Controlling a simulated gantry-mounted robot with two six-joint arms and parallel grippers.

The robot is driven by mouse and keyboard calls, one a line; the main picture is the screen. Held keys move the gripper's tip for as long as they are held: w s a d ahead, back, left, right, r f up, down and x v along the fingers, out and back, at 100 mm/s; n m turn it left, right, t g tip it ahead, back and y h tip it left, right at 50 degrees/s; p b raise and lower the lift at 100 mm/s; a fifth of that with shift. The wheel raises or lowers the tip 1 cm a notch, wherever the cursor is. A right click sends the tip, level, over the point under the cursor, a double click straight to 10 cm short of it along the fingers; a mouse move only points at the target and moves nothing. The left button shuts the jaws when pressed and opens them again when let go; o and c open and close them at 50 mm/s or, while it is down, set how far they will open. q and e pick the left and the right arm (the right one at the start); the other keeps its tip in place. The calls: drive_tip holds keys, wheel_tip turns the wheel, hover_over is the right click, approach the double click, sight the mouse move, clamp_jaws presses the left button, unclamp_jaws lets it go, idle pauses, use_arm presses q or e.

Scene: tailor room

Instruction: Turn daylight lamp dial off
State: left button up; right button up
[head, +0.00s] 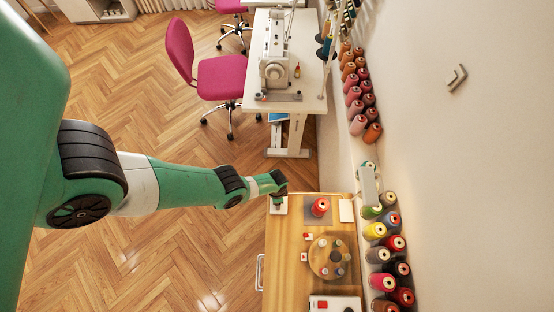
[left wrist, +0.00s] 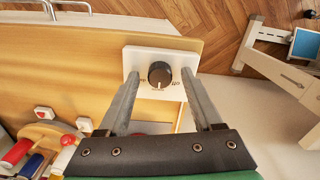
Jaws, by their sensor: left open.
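In the left wrist view, a black round dial (left wrist: 160,74) with a light pointer mark sits on a white plate (left wrist: 146,55) at the edge of the wooden table. Partly hidden lettering shows beside the dial. My left gripper (left wrist: 161,80) is open and empty, with one finger on each side of the dial. I cannot tell whether the fingers touch it. In the head view, my left gripper (head: 279,199) is over the white plate (head: 284,209) at the table's far left corner and hides the dial. My right gripper is in neither view.
Thread cones (head: 377,230) line the wall at right. A sewing machine (head: 274,65) stands on another table beyond.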

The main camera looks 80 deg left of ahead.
use_arm(q)
clamp_jaws()
drive_tip(key=shift+n, duration=0.3)
drive_tip(key=n, duration=0.5)
drive_tip(key=shift+b, duration=0.35)
drive_tip(key=n, duration=0.5)
drive_tip(key=shift+n, duration=0.3)
drive_tip(key=shift+a, duration=0.1)
idle(0.3)
